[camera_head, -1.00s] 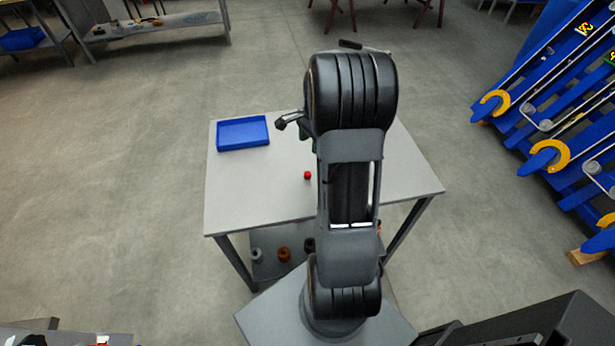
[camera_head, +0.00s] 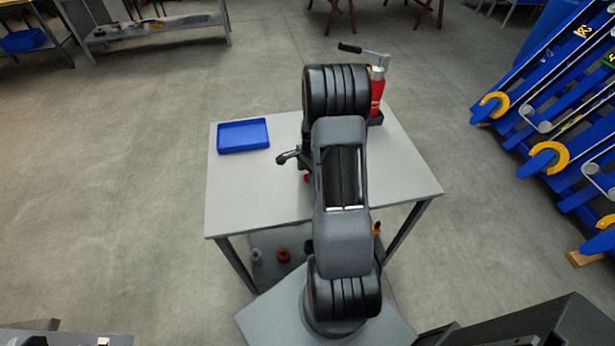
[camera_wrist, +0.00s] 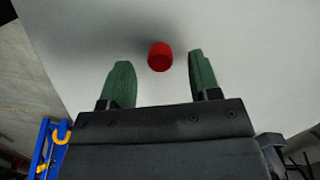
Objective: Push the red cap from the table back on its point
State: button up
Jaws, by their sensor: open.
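The red cap (camera_wrist: 160,57) sits on the grey table top (camera_head: 245,190). In the wrist view it lies just ahead of the fingertips, between the lines of the two green fingers and nearer the right one. My gripper (camera_wrist: 163,75) is open and empty. In the head view my arm hides most of the gripper, and only a little red of the cap (camera_head: 306,178) shows beside the arm. A red device with a black-handled lever (camera_head: 377,92) stands at the table's back right, partly behind my arm. I cannot make out the cap's point.
A blue tray (camera_head: 243,136) lies at the table's back left. The table's left and front right are clear. Several small parts (camera_head: 283,256) sit on the shelf under the table. A blue rack (camera_head: 560,125) stands to the right.

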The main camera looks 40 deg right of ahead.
jog(key=shift+a+f, duration=0.1)
jog(key=shift+f, duration=0.7)
jog(key=c, duration=1)
